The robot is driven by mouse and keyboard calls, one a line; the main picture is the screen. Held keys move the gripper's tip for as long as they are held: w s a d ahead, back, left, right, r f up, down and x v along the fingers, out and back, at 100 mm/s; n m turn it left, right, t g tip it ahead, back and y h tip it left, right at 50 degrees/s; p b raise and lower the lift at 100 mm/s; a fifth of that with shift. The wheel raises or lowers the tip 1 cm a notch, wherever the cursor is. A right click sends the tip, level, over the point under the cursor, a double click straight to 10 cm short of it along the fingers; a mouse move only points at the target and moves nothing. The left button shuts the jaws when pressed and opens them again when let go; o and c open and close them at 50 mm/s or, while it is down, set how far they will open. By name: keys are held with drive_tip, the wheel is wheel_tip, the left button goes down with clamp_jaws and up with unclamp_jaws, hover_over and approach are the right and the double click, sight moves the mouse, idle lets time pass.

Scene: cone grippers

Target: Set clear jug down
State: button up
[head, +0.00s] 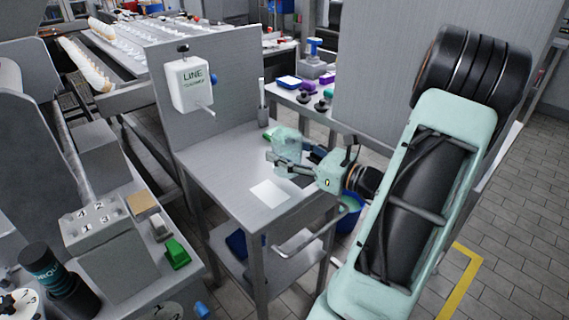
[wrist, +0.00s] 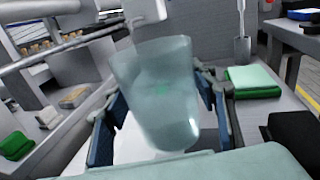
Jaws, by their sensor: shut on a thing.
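The clear jug (wrist: 158,95) is a pale, see-through vessel held between the fingers of my gripper (wrist: 160,115) in the wrist view. It looks tilted in that view. In the head view my gripper (head: 292,170) is over the right part of the small metal table (head: 222,178), with the jug (head: 287,142) faint at its fingers. I cannot tell whether the jug's base touches the table top. A white sheet (head: 269,191) lies on the table in front of the gripper.
A white dispenser box (head: 191,84) is fixed to the panel behind. The left part of the table top is clear. A blue bin (head: 349,217) stands at the table's right.

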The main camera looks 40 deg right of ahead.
drive_tip(key=shift+w+d+f, duration=0.1)
drive_tip(key=shift+w+f, duration=0.15)
drive_tip(key=shift+f, duration=0.1)
drive_tip(key=shift+w+f+b, duration=0.1)
drive_tip(key=shift+f+b, duration=0.4)
drive_tip(key=shift+f, duration=1.05)
drive_tip(key=shift+f, duration=0.1)
drive_tip(key=o, duration=1.6)
drive_tip(key=shift+f, duration=0.1)
drive_tip(key=shift+c, duration=0.2)
drive_tip(key=shift+d+r, duration=0.1)
drive_tip(key=shift+r, duration=0.15)
drive_tip(key=p+v, duration=0.1)
drive_tip(key=v, duration=1.1)
drive_tip(key=shift+p, duration=0.35)
